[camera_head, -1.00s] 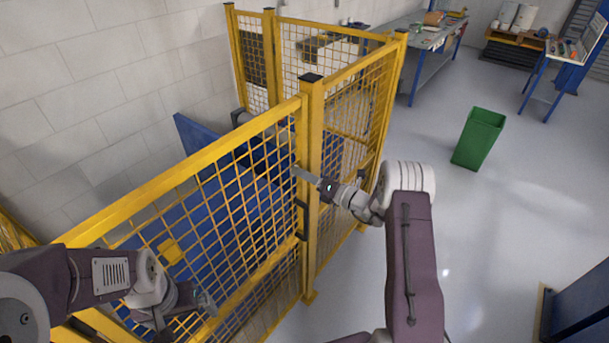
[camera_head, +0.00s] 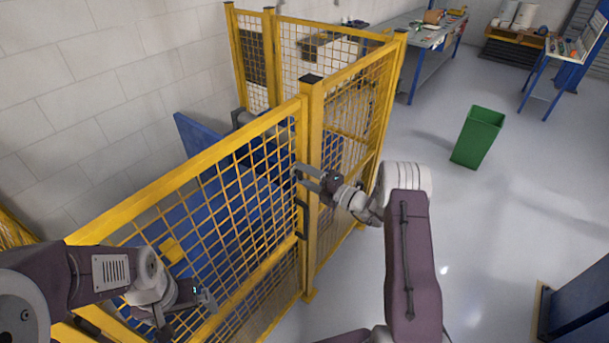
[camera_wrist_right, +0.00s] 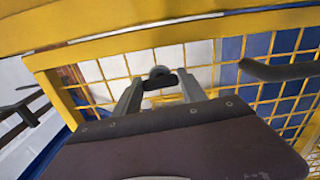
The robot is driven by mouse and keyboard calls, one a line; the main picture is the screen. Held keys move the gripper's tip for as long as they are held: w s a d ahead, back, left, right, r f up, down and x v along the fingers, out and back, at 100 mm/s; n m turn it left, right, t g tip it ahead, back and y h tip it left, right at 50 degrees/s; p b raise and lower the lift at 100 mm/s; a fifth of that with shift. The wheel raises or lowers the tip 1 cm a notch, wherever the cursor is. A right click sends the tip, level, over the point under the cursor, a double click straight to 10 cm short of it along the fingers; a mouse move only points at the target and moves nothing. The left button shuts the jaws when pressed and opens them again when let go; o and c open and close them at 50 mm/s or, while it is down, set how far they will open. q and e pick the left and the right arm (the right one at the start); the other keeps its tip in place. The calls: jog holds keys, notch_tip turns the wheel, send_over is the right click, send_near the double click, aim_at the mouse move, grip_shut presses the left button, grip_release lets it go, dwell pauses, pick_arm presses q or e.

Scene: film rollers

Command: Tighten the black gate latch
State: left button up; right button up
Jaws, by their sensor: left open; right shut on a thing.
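The yellow mesh gate (camera_head: 215,160) meets a yellow post (camera_head: 314,120) in the head view. My right gripper (camera_head: 303,178) is at the gate's edge beside this post, with its two fingers one above the other. In the right wrist view, my right gripper (camera_wrist_right: 160,90) has the small black latch (camera_wrist_right: 158,82) between its fingertips, shut on it. The latch is mostly hidden by the fingers in the head view. My left gripper (camera_head: 207,300) is open and empty, low in front of the gate's mesh at the left.
A black pull handle (camera_head: 302,220) is on the gate below the right gripper; a dark bar (camera_wrist_right: 280,70) shows at right in the wrist view. A green bin (camera_head: 478,137) and a workbench (camera_head: 425,40) stand beyond. The floor between is clear.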

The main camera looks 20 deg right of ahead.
jog(key=shift+w+d+r, duration=0.1)
jog(key=shift+d+r, duration=0.05)
dwell(0.3)
jog(key=o, duration=1.2)
jog(key=shift+o, duration=0.8)
jog(key=b+v, duration=0.3)
jog(key=v, duration=0.6)
jog(key=shift+d, duration=0.1)
